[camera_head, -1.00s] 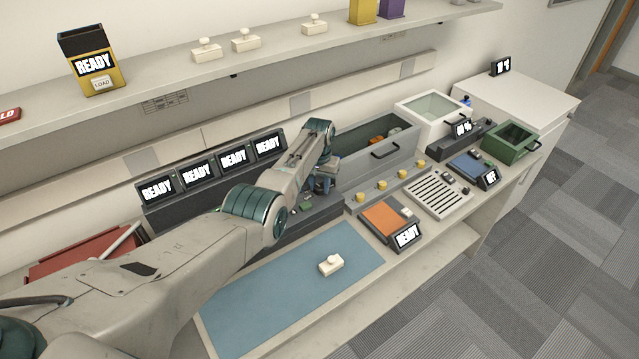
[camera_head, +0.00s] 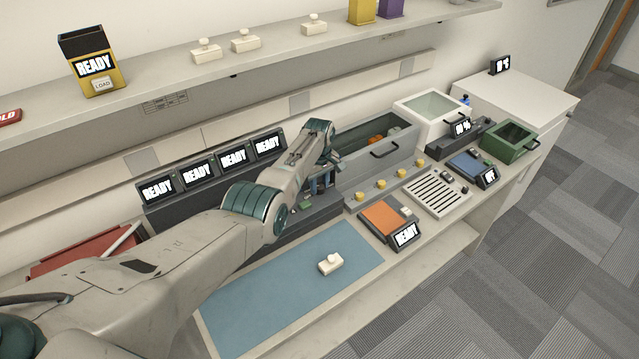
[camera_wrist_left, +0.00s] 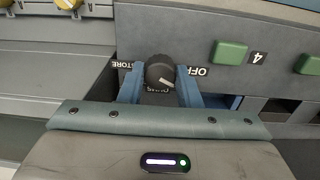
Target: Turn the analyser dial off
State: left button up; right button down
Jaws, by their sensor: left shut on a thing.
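The dark round analyser dial (camera_wrist_left: 159,71) is in the middle of the left wrist view, on a grey panel. Labels around it read STORE on the left and OFF (camera_wrist_left: 197,71) on the right; another label below it is partly hidden. A white pointer mark shows on the dial's lower right; I cannot tell exactly which label it points at. My left gripper (camera_head: 321,187) reaches down to the dark rack in the head view. In the wrist view its blue fingers (camera_wrist_left: 160,84) are on either side of the dial, shut on it. In the head view my arm hides the dial. My right gripper is not in view.
Several READY screens (camera_head: 233,157) stand behind my left arm. Green buttons (camera_wrist_left: 229,52) are beside the dial. A grey bin (camera_head: 350,165) stands close to the right of my gripper. A white button piece (camera_head: 330,264) lies on the blue mat (camera_head: 265,300), otherwise mostly clear.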

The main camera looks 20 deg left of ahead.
pick_arm(q)
jog(key=n, duration=0.5)
jog(key=shift+w+a+r, duration=0.1)
jog(key=shift+w+r, duration=0.1)
jog(key=shift+n, duration=0.3)
jog(key=o, duration=1)
jog(key=shift+c, duration=0.2)
jog(key=shift+s+f, duration=0.1)
